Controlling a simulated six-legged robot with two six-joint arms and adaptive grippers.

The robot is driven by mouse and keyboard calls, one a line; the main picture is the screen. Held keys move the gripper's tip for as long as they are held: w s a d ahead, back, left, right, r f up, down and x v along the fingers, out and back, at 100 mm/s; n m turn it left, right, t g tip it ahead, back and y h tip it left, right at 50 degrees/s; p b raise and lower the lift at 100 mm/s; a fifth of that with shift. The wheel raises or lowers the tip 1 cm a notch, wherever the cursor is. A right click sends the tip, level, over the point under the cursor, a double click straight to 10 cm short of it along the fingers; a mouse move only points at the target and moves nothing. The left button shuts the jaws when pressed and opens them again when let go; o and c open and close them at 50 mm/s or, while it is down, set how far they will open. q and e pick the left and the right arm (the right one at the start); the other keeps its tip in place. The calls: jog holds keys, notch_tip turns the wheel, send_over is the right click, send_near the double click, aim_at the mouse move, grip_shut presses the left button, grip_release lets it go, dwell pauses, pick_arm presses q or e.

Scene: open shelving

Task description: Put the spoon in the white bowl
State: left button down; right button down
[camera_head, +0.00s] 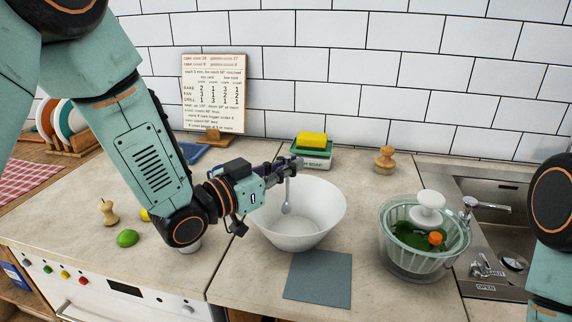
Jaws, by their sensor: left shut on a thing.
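The white bowl (300,238) stands on the counter in the middle of the head view. My left gripper (294,166) reaches in from the left and is above the bowl's back part. It is shut on the spoon (287,200), which hangs down with its rounded end low, over or inside the bowl's opening. I cannot tell whether the spoon touches the bowl's inner wall. My right gripper is not in view; only part of my right arm shows at the right edge.
A grey cloth (318,279) lies in front of the bowl. A salad spinner (424,250) stands to the right, near the sink (500,222). A yellow sponge (312,139) on a green-and-white box is behind the bowl. A lime (127,238) lies left.

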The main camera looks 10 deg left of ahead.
pick_arm(q)
jog(key=c, duration=1.5)
grip_release()
jog(key=shift+a, duration=0.25)
jog(key=shift+o, duration=0.5)
jog(key=shift+d, duration=0.2)
jog(key=shift+w, duration=0.1)
jog(key=shift+s+a, duration=0.25)
jog(key=shift+a, duration=0.1)
jog(key=v, duration=0.7)
jog(key=shift+r, duration=0.1)
jog(key=shift+v, duration=2.15)
